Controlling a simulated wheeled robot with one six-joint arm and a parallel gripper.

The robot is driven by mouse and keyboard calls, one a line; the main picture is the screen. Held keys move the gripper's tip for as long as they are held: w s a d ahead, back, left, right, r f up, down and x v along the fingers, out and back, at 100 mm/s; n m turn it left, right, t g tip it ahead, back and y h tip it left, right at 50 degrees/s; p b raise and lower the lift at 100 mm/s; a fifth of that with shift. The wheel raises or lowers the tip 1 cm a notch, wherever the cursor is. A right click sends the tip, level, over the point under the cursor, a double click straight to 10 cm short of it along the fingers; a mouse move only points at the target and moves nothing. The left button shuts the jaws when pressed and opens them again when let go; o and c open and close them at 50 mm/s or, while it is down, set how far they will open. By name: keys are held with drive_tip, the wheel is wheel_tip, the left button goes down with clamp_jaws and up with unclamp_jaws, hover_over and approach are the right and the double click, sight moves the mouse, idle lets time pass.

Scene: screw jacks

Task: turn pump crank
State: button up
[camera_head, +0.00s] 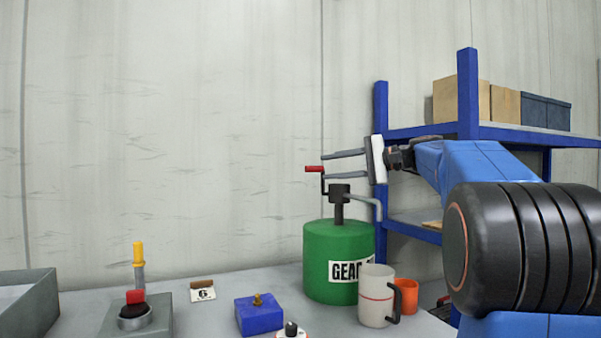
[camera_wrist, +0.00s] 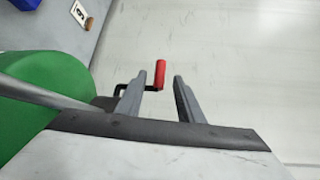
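The pump is a green drum (camera_head: 332,262) labelled "GEAR", with a dark pump head (camera_head: 339,193), a grey spout and a crank with a red handle (camera_head: 315,169) at its upper left. My gripper (camera_head: 343,164) is open, its two fingers pointing left at the height of the crank. In the wrist view the red handle (camera_wrist: 160,74) shows between the lines of the two fingertips (camera_wrist: 156,80), nearer the left finger, and the dark crank arm (camera_wrist: 151,88) reaches in between the fingers. I cannot tell whether a finger touches the crank. The green drum (camera_wrist: 40,80) also shows at left there.
A white jug (camera_head: 375,296) and an orange cup (camera_head: 406,296) stand right of the drum. A blue block (camera_head: 259,316), a small card (camera_head: 203,293) and a yellow-handled lever device (camera_head: 139,266) lie left. Blue shelving (camera_head: 466,95) stands behind my arm.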

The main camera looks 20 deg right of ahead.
drive_tip(key=x, duration=1)
drive_tip(key=shift+c, duration=0.3)
clamp_jaws()
